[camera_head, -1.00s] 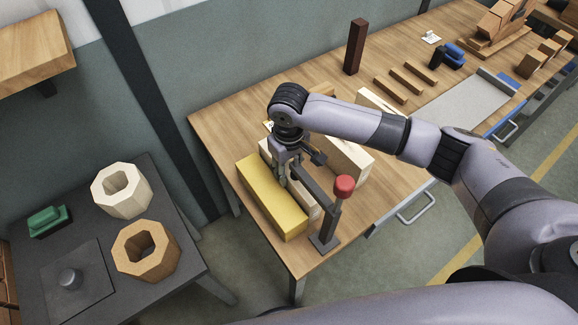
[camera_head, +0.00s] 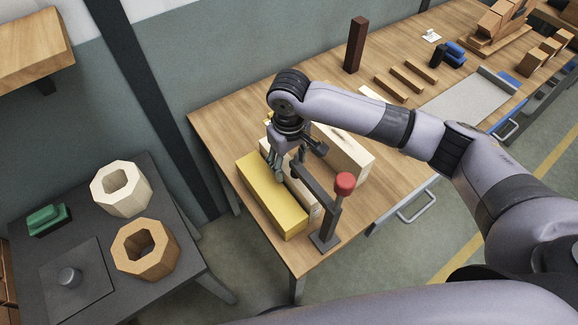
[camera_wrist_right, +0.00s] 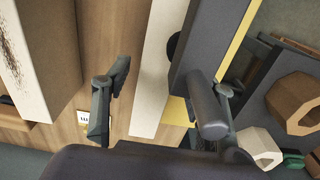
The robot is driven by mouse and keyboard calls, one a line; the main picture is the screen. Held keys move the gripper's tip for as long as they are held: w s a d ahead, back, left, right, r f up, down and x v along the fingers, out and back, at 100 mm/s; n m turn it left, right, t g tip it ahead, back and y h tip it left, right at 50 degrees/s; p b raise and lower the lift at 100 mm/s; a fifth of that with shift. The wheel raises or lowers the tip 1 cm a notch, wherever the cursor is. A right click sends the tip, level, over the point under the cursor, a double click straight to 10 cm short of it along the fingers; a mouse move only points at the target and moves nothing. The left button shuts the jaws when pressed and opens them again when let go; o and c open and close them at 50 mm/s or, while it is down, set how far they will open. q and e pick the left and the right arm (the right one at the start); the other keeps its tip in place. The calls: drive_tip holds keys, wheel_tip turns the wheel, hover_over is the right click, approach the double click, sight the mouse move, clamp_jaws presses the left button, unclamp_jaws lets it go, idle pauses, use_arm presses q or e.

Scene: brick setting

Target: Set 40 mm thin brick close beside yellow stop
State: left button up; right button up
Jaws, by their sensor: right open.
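The yellow stop (camera_head: 268,197) is a long block lying near the table's left end. A thin pale brick (camera_head: 302,197) lies lengthwise along its right side; whether they touch I cannot tell. In the right wrist view the thin brick (camera_wrist_right: 153,75) runs between my spread fingers, with yellow (camera_wrist_right: 177,112) close on its right. My right gripper (camera_head: 297,160) is open above the far part of the brick and stop. It also shows in the wrist view (camera_wrist_right: 160,103), with neither finger visibly pressing on the brick. My left gripper is out of view.
A dark clamp with a red knob (camera_head: 345,182) stands at the table's near edge, its arm reaching over the thin brick. A thicker pale block (camera_head: 345,157) lies to the right. A dark red post (camera_head: 355,45) stands behind. Free tabletop (camera_head: 240,120) lies at the far left.

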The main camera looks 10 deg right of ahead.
wheel_tip(320, 180, up, 10)
drive_tip(key=b, duration=0.1)
drive_tip(key=shift+f, duration=0.2)
idle(0.4)
